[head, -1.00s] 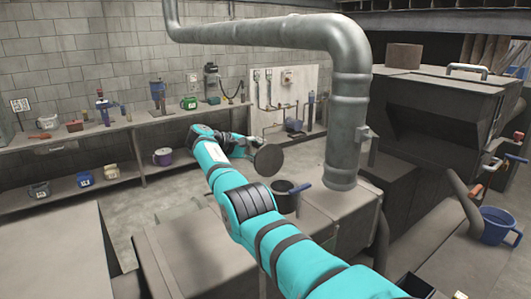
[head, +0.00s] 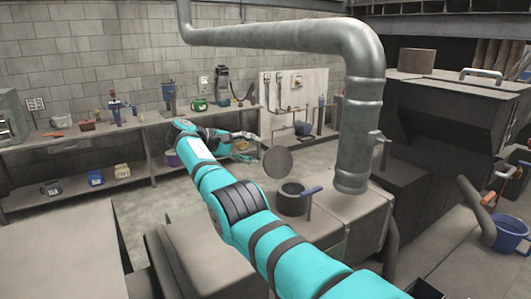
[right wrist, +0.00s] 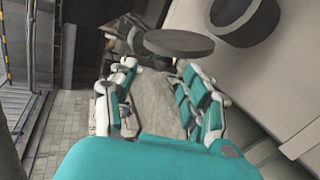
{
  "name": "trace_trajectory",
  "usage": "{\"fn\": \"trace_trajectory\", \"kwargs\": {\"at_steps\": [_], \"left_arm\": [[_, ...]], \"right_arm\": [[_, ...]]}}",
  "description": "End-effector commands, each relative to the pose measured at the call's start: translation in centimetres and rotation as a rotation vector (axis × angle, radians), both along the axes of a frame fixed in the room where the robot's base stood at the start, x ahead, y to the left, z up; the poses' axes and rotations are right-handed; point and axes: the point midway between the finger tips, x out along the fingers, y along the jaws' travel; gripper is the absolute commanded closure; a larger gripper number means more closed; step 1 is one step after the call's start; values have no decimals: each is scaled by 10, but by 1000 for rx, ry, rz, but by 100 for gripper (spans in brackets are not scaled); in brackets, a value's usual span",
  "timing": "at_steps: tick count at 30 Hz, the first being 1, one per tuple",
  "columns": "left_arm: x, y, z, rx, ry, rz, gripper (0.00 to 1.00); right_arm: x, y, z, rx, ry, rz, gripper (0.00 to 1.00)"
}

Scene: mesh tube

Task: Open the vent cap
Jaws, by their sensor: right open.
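The vent cap, a dark round disc (head: 278,162), stands steeply tilted above and beside a short dark round vent opening (head: 291,203) on a grey bench in the head view. My right gripper (head: 257,138) is just left of the disc's upper edge. In the right wrist view, the disc (right wrist: 178,43) shows edge-on beyond my spread fingers (right wrist: 160,100), with the dark ring of the opening (right wrist: 243,22) at upper right. The fingers are open with nothing between them. I cannot tell whether one touches the disc. My left gripper is out of view.
A large grey pipe (head: 362,110) comes down close to the right of the opening. A dark boxy unit (head: 440,125) stands farther right, with a blue bucket (head: 510,232). A shelf bench (head: 130,127) with small items lines the back wall.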

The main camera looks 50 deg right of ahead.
Motion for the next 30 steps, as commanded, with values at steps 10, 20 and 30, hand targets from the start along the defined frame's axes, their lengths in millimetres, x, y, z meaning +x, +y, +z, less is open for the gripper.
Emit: {"fn": "trace_trajectory", "kwargs": {"at_steps": [10, 20, 30], "left_arm": [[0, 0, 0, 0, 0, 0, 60], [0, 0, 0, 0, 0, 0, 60], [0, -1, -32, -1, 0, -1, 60]], "right_arm": [[13, 33, 15, -1, 0, 1, 51], [14, 34, 14, -1, -1, 2, 58], [63, 50, -25, -74, 62, 310, 100]]}}
